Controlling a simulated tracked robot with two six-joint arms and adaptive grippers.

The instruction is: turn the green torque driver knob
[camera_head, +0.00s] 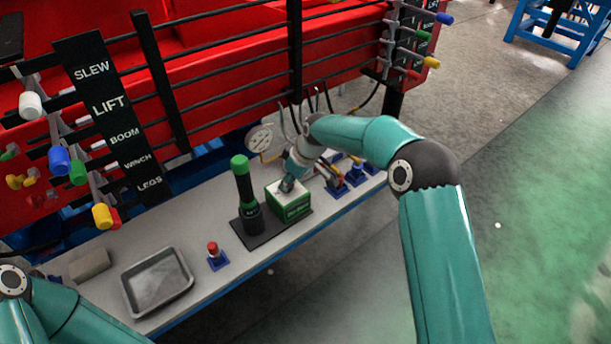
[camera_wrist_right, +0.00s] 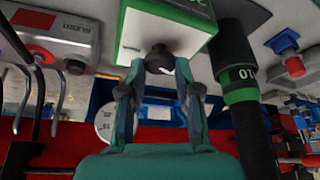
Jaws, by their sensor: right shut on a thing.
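The torque driver (camera_head: 248,205) stands upright on a dark plate on the bench, with a black body and a green cap. It also shows in the right wrist view (camera_wrist_right: 238,75), beside my gripper. Next to it is a green box (camera_head: 291,208) with a whitish top; the box also shows in the wrist view (camera_wrist_right: 180,25). My right gripper (camera_head: 287,185) reaches down onto the box top. In the wrist view its fingers (camera_wrist_right: 160,68) are shut on a small dark knob (camera_wrist_right: 157,52) on the box. The fingers partly hide the knob. My left gripper is out of view.
A grey tray (camera_head: 130,298), a grey block (camera_head: 90,264) and a red button on a blue base (camera_head: 217,258) are on the bench (camera_head: 195,300). A gauge (camera_head: 260,138) is behind the box. The red crane frame (camera_head: 225,80) with levers borders the bench.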

